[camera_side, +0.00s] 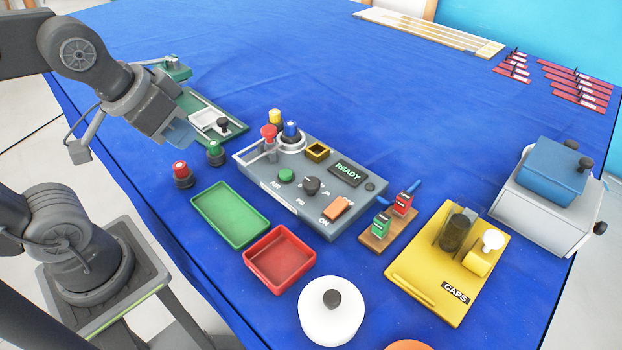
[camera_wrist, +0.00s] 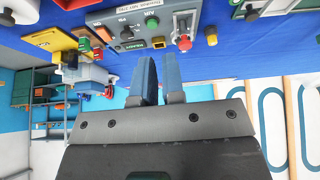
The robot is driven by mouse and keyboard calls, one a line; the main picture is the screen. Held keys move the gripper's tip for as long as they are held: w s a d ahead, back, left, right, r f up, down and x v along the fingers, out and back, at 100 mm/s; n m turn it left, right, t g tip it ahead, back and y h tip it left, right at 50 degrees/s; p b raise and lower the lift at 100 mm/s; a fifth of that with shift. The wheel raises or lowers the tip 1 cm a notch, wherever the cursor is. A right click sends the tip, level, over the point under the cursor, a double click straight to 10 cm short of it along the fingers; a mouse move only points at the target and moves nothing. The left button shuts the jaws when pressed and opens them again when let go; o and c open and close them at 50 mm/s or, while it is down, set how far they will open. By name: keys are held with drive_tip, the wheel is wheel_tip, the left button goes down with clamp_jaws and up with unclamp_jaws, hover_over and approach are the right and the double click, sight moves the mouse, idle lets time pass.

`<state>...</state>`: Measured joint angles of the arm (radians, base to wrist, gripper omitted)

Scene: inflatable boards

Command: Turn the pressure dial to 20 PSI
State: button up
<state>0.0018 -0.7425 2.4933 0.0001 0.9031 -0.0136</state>
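The pressure dial (camera_side: 311,185) is a small black knob on the grey control panel (camera_side: 270,183), with white marks around it and the letters PSI below. Its pointer is too small to read. A green button (camera_side: 286,175) marked AIR is left of it, and an orange ON switch (camera_side: 336,207) is in front. A dark display (camera_side: 346,171) reads READY. My gripper (camera_side: 182,135) is up at the left, well away from the dial. In the wrist view, its two blue fingers (camera_wrist: 160,78) stand apart with nothing between them, and the panel (camera_wrist: 145,35) shows beyond them.
Green (camera_side: 230,214) and red (camera_side: 279,258) trays lie in front of the panel. A yellow CAPS stand (camera_side: 440,275) is to the right.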

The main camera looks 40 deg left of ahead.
sight(311, 182)
drive_tip(key=o, duration=0.8)
drive_tip(key=w+d+n+g, duration=0.1)
drive_tip(key=w+n, duration=0.1)
drive_tip(key=w, duration=0.1)
drive_tip(key=w+d+r+n+g, duration=0.1)
drive_tip(key=w+n, duration=0.1)
drive_tip(key=w, duration=0.1)
drive_tip(key=w+d+r+n+g, duration=0.1)
drive_tip(key=w+d+n, duration=0.1)
drive_tip(key=w, duration=0.1)
drive_tip(key=shift+w+n, duration=0.2)
drive_tip(key=shift+n, duration=0.2)
drive_tip(key=shift+c, duration=0.2)
drive_tip(key=shift+o, duration=1.1)
drive_tip(key=w+d+f+n+g, duration=0.2)
drive_tip(key=w+d+f+n, duration=0.1)
drive_tip(key=w+d+n, duration=0.2)
drive_tip(key=w+n, duration=0.1)
drive_tip(key=w, duration=0.1)
drive_tip(key=shift+w+d+g, duration=0.3)
drive_tip(key=shift+w+d, duration=0.05)
drive_tip(key=shift+w, duration=0.05)
drive_tip(key=shift+n, duration=0.3)
wheel_tip(311, 182, down, 14)
drive_tip(key=shift+w+d+f, duration=0.1)
drive_tip(key=shift+w+f, duration=0.05)
drive_tip(key=c, duration=0.9)
